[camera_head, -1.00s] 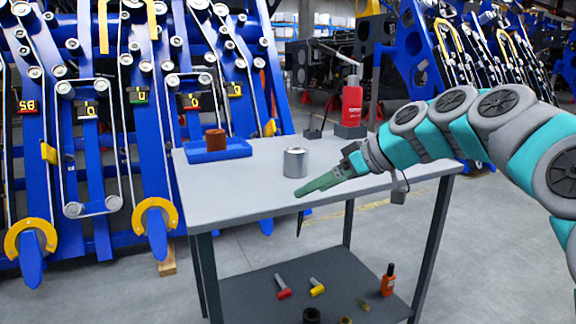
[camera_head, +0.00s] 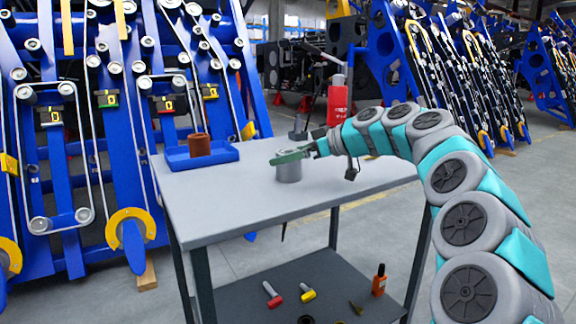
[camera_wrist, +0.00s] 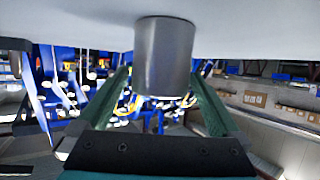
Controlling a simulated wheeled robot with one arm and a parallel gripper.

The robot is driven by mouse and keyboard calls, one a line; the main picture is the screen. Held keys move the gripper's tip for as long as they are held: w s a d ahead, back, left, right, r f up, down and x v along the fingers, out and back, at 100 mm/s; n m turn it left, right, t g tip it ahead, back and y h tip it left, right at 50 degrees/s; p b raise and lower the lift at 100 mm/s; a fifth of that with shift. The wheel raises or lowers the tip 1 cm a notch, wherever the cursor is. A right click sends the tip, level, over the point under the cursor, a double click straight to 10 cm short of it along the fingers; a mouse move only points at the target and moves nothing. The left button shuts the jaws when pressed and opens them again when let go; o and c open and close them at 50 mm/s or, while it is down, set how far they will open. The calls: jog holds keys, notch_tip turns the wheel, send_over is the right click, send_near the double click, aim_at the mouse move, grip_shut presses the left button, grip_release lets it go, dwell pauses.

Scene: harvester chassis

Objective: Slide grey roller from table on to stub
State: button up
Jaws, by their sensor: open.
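The grey roller (camera_head: 289,174) is a short metal cylinder standing upright on the grey table (camera_head: 215,208). My gripper (camera_head: 278,158) has green fingers and is at the height of the roller's upper part, overlapping it in the head view. In the wrist view, which is upside down, the roller (camera_wrist: 165,55) is between the two spread fingers, with gaps on both sides. The gripper is open and not closed on it. I cannot tell which stub on the blue chassis (camera_head: 125,170) is meant.
The lower shelf (camera_head: 250,308) holds small tools and an orange bottle (camera_head: 379,281). The table's front is clear.

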jog(key=x, duration=0.3)
jog(key=shift+w+a+f, duration=0.1)
jog(key=shift+a+f, duration=0.15)
jog(key=shift+c, duration=0.2)
grip_shut()
dwell(0.4)
